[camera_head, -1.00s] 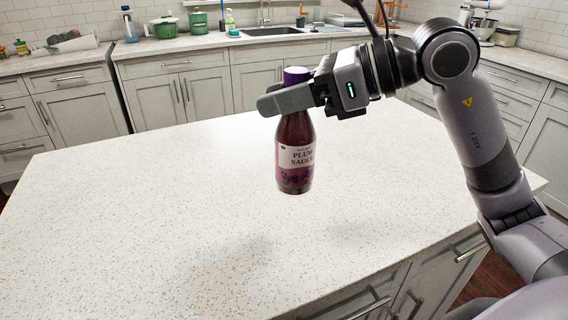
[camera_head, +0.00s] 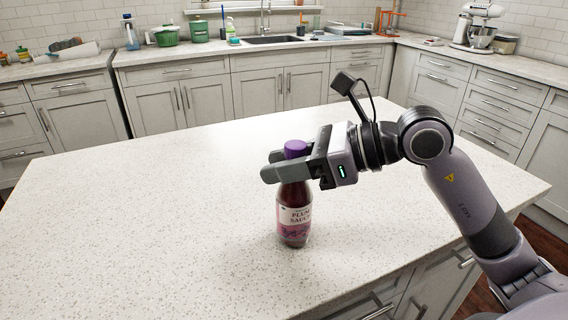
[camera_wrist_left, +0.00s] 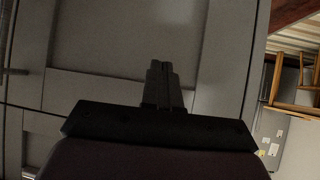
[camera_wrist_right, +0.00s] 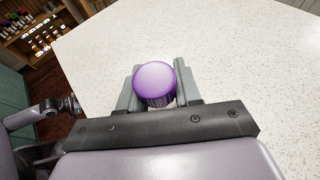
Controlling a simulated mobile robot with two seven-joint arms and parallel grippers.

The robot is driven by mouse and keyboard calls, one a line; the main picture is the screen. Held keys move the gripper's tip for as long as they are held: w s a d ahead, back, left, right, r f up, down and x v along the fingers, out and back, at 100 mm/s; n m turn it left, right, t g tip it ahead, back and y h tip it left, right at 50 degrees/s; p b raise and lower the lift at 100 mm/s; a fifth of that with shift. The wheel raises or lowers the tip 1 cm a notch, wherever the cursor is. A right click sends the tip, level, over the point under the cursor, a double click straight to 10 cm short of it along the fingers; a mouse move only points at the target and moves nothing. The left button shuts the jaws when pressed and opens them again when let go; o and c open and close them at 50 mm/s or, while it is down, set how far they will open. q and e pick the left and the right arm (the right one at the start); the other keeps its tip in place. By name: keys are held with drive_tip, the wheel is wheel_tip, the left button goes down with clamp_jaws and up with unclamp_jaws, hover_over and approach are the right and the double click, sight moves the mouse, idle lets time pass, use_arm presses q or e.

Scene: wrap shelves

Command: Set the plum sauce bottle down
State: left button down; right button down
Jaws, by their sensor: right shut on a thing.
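The plum sauce bottle (camera_head: 293,215) is dark red with a purple cap and a pale and purple label. It stands upright at the island countertop (camera_head: 150,220); I cannot tell for certain whether its base touches. My right gripper (camera_head: 272,170) is shut on the bottle's neck, just below the cap. In the right wrist view the purple cap (camera_wrist_right: 156,84) sits between the two fingers (camera_wrist_right: 155,95). My left gripper (camera_wrist_left: 160,85) shows only in the left wrist view, with its fingers together and nothing between them, in front of grey cabinet fronts.
The countertop around the bottle is clear on all sides. Its front edge and drawers (camera_head: 375,305) lie below my right arm. Behind the island, a back counter holds a sink (camera_head: 272,40), green pots (camera_head: 166,36) and a stand mixer (camera_head: 474,25).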

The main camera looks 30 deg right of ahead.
drive_tip(key=shift+f, duration=0.1)
drive_tip(key=c, duration=0.8)
unclamp_jaws()
use_arm(q)
drive_tip(key=shift+f, duration=0.15)
use_arm(e)
drive_tip(key=shift+d+r, duration=0.1)
drive_tip(key=shift+r, duration=0.1)
use_arm(q)
drive_tip(key=shift+w+d+f+b, duration=0.15)
drive_tip(key=shift+f+b, duration=0.2)
drive_tip(key=shift+b, duration=0.4)
drive_tip(key=shift+w+d+f+b, duration=0.1)
drive_tip(key=shift+f+b, duration=0.25)
drive_tip(key=shift+b, duration=0.4)
use_arm(e)
drive_tip(key=shift+v, duration=5.95)
drive_tip(key=shift+f, duration=0.1)
